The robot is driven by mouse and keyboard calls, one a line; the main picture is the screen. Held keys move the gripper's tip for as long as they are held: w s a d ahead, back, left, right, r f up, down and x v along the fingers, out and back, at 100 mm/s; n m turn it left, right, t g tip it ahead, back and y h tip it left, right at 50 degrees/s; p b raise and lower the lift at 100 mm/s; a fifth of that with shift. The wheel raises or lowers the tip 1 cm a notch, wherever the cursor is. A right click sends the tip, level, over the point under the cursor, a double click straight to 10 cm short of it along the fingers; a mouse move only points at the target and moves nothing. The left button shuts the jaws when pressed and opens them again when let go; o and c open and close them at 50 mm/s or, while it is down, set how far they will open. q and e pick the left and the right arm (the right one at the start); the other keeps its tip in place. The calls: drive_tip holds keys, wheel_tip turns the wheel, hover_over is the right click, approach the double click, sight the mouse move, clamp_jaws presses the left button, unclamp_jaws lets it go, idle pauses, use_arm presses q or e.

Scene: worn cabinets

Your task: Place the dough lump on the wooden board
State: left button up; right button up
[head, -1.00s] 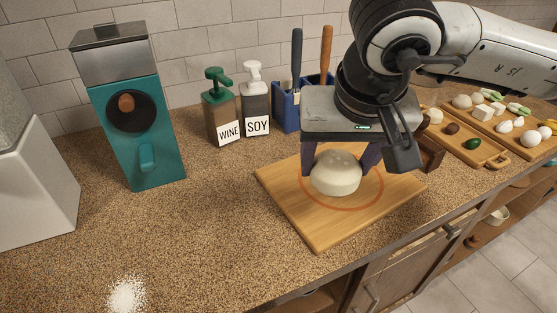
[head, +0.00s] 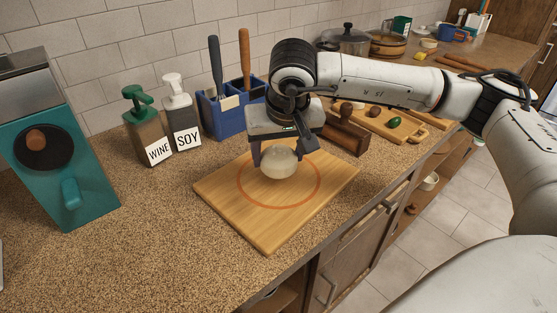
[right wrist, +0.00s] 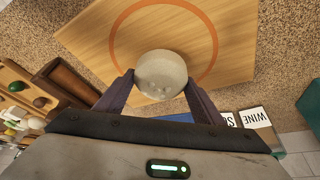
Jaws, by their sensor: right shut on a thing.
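The dough lump (head: 279,163) is pale and rounded. My right gripper (head: 278,157) is shut on it, with a finger on either side. The wooden board (head: 268,227) lies flat on the counter with an orange ring marked on it. The lump is over the ring's back part; I cannot tell whether it touches the board. In the right wrist view the lump (right wrist: 161,75) sits between the fingertips (right wrist: 161,82), over the ring's edge, with the board (right wrist: 90,38) beyond it. My left gripper is not in view.
A blue utensil holder (head: 228,112), a soy bottle (head: 181,112) and a wine bottle (head: 147,127) stand behind the board. A brown wooden block (head: 345,134) is right of the gripper. A teal machine (head: 62,160) stands left. The counter left of the board is clear.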

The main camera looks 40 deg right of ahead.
drive_tip(key=shift+f, duration=1.1)
drive_tip(key=shift+f, duration=0.2)
drive_tip(key=o, duration=1.3)
drive_tip(key=shift+r, duration=0.3)
drive_tip(key=b+v, duration=0.1)
drive_tip(key=v, duration=1.1)
drive_tip(key=shift+f, duration=0.1)
